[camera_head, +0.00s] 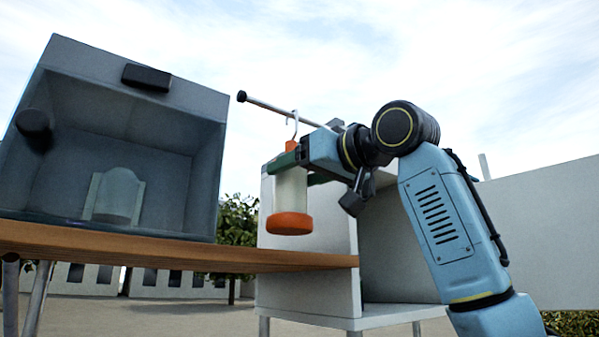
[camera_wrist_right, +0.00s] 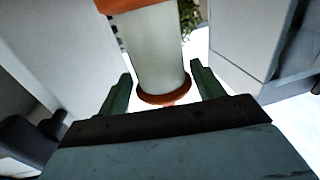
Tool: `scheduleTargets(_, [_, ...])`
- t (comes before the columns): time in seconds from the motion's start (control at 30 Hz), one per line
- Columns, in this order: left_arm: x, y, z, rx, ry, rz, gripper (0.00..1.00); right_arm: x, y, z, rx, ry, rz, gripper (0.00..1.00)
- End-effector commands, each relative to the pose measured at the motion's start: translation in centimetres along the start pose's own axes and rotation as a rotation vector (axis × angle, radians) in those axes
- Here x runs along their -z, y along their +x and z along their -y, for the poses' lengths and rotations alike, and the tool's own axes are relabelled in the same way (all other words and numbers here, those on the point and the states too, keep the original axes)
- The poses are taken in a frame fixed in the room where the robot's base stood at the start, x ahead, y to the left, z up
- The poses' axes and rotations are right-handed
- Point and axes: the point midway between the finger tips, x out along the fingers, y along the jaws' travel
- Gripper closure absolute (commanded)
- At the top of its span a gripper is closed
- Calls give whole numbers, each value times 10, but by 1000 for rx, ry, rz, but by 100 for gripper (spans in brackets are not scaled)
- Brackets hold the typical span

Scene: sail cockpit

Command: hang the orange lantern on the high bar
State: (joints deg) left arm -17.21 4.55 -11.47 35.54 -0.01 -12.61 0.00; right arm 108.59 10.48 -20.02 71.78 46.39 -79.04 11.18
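The orange lantern (camera_head: 291,192) is upright in the air in the head view, with a pale body, an orange base and a wire hook on top. My right gripper (camera_head: 287,160) has its green fingers on either side of the body, just below the top, and seems shut on it. The right wrist view shows the lantern (camera_wrist_right: 155,50) between both fingers (camera_wrist_right: 161,82). The high bar (camera_head: 265,105) is a thin rod with a dark end knob. The hook's top is right at the bar; I cannot tell whether it rests on it. My left gripper is not in view.
A wooden table (camera_head: 180,247) spans the lower left. A grey open-fronted box (camera_head: 75,60) stands on it, with a pale rounded piece (camera_head: 114,197) inside. A white partitioned unit (camera_head: 330,225) stands behind the lantern. Open air surrounds the bar's knob end.

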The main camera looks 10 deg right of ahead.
Motion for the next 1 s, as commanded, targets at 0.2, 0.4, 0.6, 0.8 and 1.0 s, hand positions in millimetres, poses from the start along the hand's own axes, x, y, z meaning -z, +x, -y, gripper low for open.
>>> scheduleTargets(0.2, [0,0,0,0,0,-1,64,0,0,0,0,0,0,23])
scheduleTargets(0.4, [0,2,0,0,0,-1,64,-1,-4,0,-1,0,2,23])
scheduleTargets(0.6, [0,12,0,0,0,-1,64,-2,-35,0,-1,-2,-3,23])
scheduleTargets(0.8, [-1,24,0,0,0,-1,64,-2,-82,0,-2,-2,-4,23])
scheduleTargets(1.0, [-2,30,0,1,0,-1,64,-1,-118,0,-1,-2,-2,23])
